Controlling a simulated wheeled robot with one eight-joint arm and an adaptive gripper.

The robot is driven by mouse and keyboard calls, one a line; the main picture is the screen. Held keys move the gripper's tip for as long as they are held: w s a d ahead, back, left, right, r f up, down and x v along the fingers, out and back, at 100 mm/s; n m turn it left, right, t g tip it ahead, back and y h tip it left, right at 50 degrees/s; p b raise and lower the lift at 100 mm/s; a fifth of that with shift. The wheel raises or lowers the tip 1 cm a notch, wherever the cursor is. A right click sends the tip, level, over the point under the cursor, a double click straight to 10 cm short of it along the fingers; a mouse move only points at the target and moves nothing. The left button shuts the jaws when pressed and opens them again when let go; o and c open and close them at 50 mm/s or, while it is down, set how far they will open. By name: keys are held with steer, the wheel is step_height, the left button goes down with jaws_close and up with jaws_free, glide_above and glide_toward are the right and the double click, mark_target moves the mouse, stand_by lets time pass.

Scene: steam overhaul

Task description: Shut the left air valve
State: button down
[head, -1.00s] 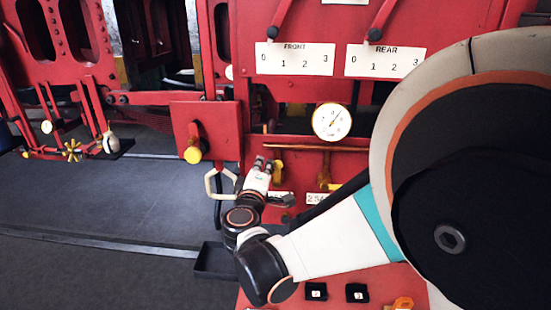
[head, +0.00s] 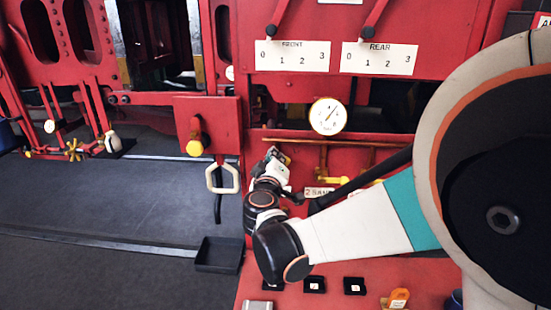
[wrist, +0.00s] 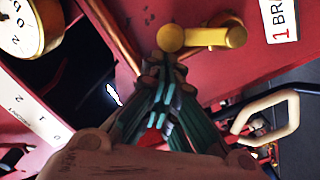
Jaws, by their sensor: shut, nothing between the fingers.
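In the wrist view a yellow valve handle (wrist: 205,38) with a round knob end sits on the red panel, beside a white label (wrist: 280,20) reading "1 BRA…". My gripper (wrist: 165,72) is shut and empty, its fingertips close below the knob in the picture. I cannot tell whether they touch it. In the head view my gripper (head: 279,157) is in front of the red panel, left of and below the gauge, and mostly hides this left valve. A second yellow valve (head: 331,181) is to its right, above a label (head: 318,192) starting "2 SAN".
A round gauge (head: 328,116) and a copper pipe (head: 300,140) are above the valves. A white loop handle (head: 222,178) and a yellow-ended lever (head: 195,146) are on the left. A black tray (head: 219,256) lies lower left. Floor on the left is clear.

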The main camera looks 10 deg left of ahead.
mark_target(286, 160)
steer(key=d+m, duration=0.1)
steer(key=d+m+b, duration=0.1)
steer(key=d+m, duration=0.1)
steer(key=shift+w+f+m, duration=0.1)
steer(key=shift+f+m, duration=0.2)
steer(key=shift+f, duration=0.1)
steer(key=d+f+m+y+b, duration=0.1)
steer(key=d+f+m+b, duration=0.3)
steer(key=m, duration=0.2)
steer(key=shift+d+m, duration=0.3)
steer(key=shift+m, duration=0.1)
steer(key=shift+w+f, duration=0.1)
steer(key=shift+w, duration=0.05)
